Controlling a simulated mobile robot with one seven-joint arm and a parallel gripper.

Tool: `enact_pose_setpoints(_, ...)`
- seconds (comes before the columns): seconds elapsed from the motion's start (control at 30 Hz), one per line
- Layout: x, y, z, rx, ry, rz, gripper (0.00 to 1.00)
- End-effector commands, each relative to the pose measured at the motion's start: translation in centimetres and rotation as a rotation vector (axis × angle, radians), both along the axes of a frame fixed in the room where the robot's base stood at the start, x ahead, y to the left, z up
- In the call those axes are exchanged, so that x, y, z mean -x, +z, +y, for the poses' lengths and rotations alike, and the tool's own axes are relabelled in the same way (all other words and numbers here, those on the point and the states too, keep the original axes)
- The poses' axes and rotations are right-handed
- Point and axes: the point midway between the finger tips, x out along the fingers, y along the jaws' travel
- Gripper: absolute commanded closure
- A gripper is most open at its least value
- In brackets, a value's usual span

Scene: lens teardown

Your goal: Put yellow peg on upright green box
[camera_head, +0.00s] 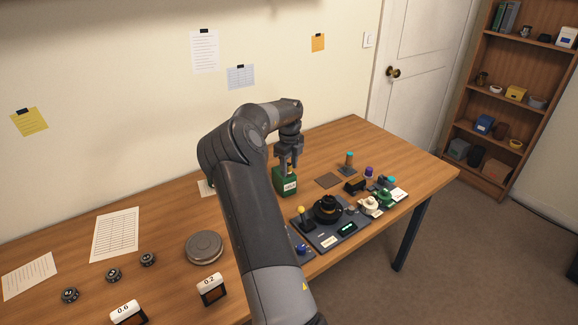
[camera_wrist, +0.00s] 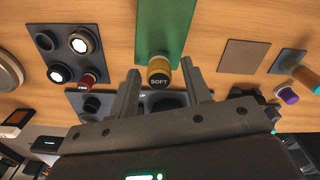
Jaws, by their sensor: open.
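The green box (camera_head: 285,184) stands upright on the wooden table, with a white label on its front. In the wrist view the box (camera_wrist: 166,28) is a green slab at top centre. A yellow peg (camera_wrist: 159,66) with a dark cap marked "SOFT" is at the box's near end and appears to stand on its top. In the head view a bit of the yellow peg (camera_head: 290,168) shows under the fingers. My gripper (camera_head: 287,160) is open above the box. In the wrist view its fingers (camera_wrist: 160,72) lie on either side of the peg, with gaps visible.
A dark tray (camera_head: 325,240) with a black round part and a yellow-knobbed stick is in front of the box. A brown square pad (camera_head: 328,180) and a teal-topped peg (camera_head: 349,160) are to the right. A round grey disc (camera_head: 203,247) is to the left.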

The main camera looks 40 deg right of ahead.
Motion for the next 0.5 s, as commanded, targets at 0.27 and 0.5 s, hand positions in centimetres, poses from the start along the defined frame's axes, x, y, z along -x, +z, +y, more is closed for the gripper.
enact_pose_setpoints(0.27,0.0,3.4,-0.1,0.002,0.001,-0.005,0.56)
enact_pose_setpoints(0.5,-0.1,8.7,-0.1,0.002,0.001,-0.004,0.56)
